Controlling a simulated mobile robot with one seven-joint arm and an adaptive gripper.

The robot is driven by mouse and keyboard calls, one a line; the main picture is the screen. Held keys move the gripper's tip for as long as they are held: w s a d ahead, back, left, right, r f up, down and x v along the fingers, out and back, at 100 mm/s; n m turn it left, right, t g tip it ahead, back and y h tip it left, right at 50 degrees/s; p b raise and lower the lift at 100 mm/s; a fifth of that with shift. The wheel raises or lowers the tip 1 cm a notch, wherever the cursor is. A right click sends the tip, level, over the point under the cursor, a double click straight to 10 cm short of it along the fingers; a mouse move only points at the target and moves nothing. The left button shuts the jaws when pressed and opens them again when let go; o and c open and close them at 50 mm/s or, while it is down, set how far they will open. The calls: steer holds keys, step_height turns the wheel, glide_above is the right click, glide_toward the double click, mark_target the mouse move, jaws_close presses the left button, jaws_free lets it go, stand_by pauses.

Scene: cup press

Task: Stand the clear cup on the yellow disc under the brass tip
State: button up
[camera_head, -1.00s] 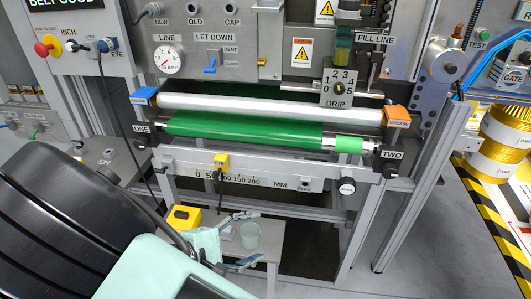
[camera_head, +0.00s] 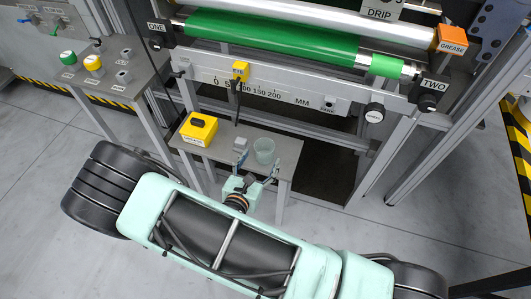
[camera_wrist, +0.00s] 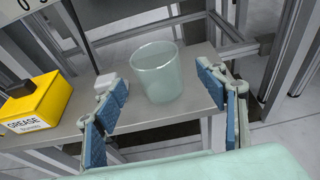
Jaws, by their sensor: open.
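The clear cup (camera_head: 264,150) stands upright on a small grey side table (camera_head: 286,158) below the machine. It also shows in the wrist view (camera_wrist: 157,72), near the table's edge. My gripper (camera_head: 257,170) is open and empty, low in front of the cup. In the wrist view its blue-padded fingers (camera_wrist: 164,92) are spread, one on each side of the cup's near part, with gaps showing between pads and cup. I cannot make out the yellow disc or the brass tip in either view now.
A small pale block (camera_head: 240,145) sits just left of the cup, close to my left finger. A yellow grease box (camera_head: 198,128) stands farther left on the table. The machine's ruler rail (camera_head: 270,92) and frame legs stand behind.

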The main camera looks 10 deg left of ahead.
mark_target(267, 143)
steer(key=x, duration=0.3)
steer(key=b+x, duration=0.1)
steer(key=x, duration=0.1)
steer(key=shift+w+a+r, duration=0.1)
steer(key=shift+w+r, duration=0.05)
steer(key=shift+w, duration=0.25)
steer(key=shift+c, duration=0.5)
steer(key=c, duration=1.2)
steer(key=shift+o, duration=0.2)
steer(key=shift+r, duration=0.2)
